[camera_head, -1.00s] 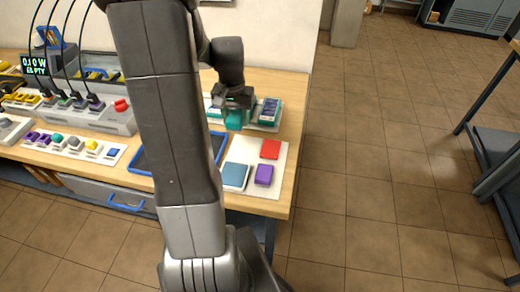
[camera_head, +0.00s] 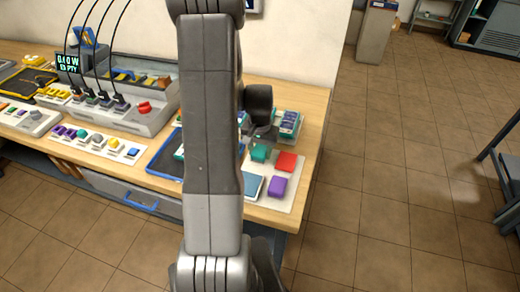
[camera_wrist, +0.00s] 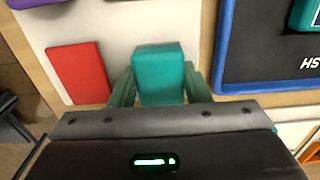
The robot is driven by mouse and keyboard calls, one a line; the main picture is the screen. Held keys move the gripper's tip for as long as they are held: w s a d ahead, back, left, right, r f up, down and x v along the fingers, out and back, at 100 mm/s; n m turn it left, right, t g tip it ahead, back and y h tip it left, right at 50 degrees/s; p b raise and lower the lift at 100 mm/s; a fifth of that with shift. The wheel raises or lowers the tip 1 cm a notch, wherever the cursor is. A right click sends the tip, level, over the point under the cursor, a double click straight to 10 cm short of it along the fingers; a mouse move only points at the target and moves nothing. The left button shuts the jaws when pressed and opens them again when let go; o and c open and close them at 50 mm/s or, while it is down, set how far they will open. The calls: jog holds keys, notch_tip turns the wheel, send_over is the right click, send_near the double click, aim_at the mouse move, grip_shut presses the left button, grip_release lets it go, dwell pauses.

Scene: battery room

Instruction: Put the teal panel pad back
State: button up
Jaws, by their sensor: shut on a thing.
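The teal panel pad (camera_head: 260,153) is between the fingers of my gripper (camera_head: 261,141) in the head view. In the wrist view, the shut gripper (camera_wrist: 158,88) has one finger on each side of the teal pad (camera_wrist: 160,75). The pad is over the white panel board (camera_head: 291,200), beside the red pad (camera_head: 286,162). Purple (camera_head: 277,187) and blue (camera_head: 252,186) pads lie on the same board. The wrist view shows the red pad (camera_wrist: 78,72) left of the teal pad. I cannot tell whether the teal pad touches the board.
A dark, blue-edged tray (camera_head: 165,160) lies left of the board. Boxed cells (camera_head: 290,124) stand behind it. A white strip with small coloured parts (camera_head: 100,141) and a grey charger (camera_head: 147,124) are further left. The table's right edge is close.

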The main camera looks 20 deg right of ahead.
aim_at(260, 150)
jog(key=shift+f, duration=0.2)
jog(key=o, duration=1)
jog(key=shift+c, duration=0.2)
jog(key=shift+r, duration=0.1)
notch_tip(260, 150, up, 12)
jog(key=shift+b, duration=0.45)
